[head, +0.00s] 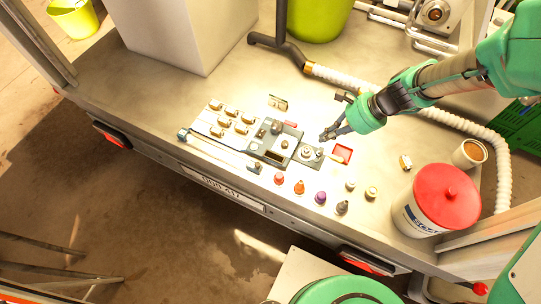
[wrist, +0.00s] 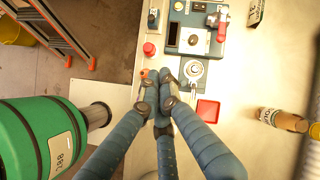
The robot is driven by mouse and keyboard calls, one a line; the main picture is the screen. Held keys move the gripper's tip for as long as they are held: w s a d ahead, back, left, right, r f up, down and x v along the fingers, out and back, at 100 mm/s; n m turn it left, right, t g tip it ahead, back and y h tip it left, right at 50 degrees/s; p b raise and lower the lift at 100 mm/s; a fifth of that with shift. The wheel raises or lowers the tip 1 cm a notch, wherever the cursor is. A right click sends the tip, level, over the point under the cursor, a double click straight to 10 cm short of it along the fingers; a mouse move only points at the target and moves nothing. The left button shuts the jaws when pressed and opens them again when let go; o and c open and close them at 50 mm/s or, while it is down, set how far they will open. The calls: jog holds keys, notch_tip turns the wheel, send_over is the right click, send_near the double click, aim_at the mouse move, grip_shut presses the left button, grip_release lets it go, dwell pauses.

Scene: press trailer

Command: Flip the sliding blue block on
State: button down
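The control panel (head: 275,141) lies on the pale deck, and its dark blue-grey body also shows in the wrist view (wrist: 177,50). A slim pale rail (head: 215,149) runs along its near side. A small dark blue block (head: 183,134) sits at the rail's left end, and another dark block (head: 254,166) sits at its right end. My gripper (head: 326,133) hovers by the panel's right end, near a round metal knob (head: 308,153). Its fingertips (wrist: 159,80) are close together with nothing visible between them; how far they are shut is unclear.
Red, orange and purple knobs (head: 320,198) line the near edge. A red square tray (head: 342,153) lies right of the panel. A red-lidded tub (head: 441,200), a cup (head: 469,153) and a white hose (head: 498,155) stand further right. A white box (head: 185,30) stands behind left.

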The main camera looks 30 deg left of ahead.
jog(key=a+f+m+g, duration=0.1)
jog(key=a+f+m, duration=0.1)
jog(key=a+f, duration=0.2)
jog(key=s+a+f+m+y+p, duration=0.1)
jog(key=a+f, duration=0.3)
jog(key=f, duration=0.5)
jog(key=shift+f+m+g, duration=0.25)
jog(key=shift+m+g, duration=0.15)
jog(key=shift+m, duration=0.2)
jog(key=b, duration=0.3)
send_near(254, 166)
jog(key=d+f, duration=0.1)
jog(key=w+d+f, duration=0.1)
jog(key=f, duration=0.1)
jog(key=shift+w+d+f, duration=0.1)
jog(key=shift+d, duration=0.3)
jog(key=shift+s+a, duration=0.5)
jog(key=shift+a, duration=0.4)
jog(key=shift+s+a+f, duration=0.1)
jog(key=shift+s+a, duration=0.2)
jog(key=shift+a, duration=0.4)
jog(key=shift+a, duration=0.1)
